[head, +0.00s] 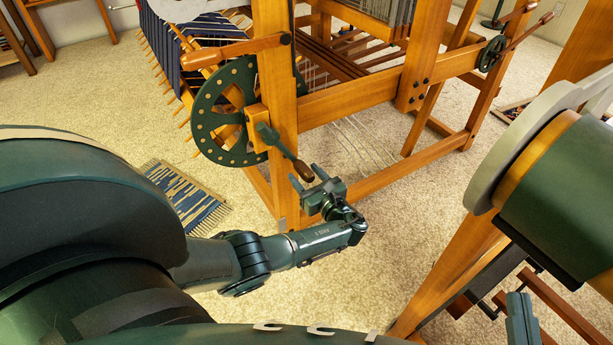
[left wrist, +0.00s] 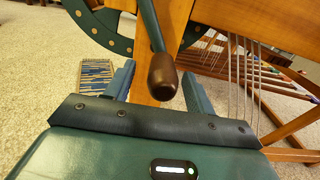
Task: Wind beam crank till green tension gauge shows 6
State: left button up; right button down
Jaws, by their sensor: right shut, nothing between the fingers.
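A crank with a dark green arm (head: 282,148) and a brown wooden handle (head: 304,171) sits beside a large green perforated wheel (head: 205,125) on the wooden loom. The arm slopes down to the right. My left gripper (head: 308,180) is open at the handle. In the left wrist view the handle (left wrist: 163,76) shows between its two spread fingers (left wrist: 158,84); I cannot tell whether they touch it. My right gripper (head: 520,317) is partly in view at the lower right, shut and empty. I cannot make out a green tension gauge or a reading.
A wooden lever (head: 225,53) juts left above the wheel. The loom post (head: 277,100) stands close behind the crank. A blue striped woven mat (head: 187,196) lies on the carpet. A smaller crank wheel (head: 491,54) is on the loom's far right. Carpet below the gripper is clear.

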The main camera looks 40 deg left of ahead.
pick_arm(q)
jog(key=shift+o, duration=0.7)
jog(key=shift+d, duration=0.1)
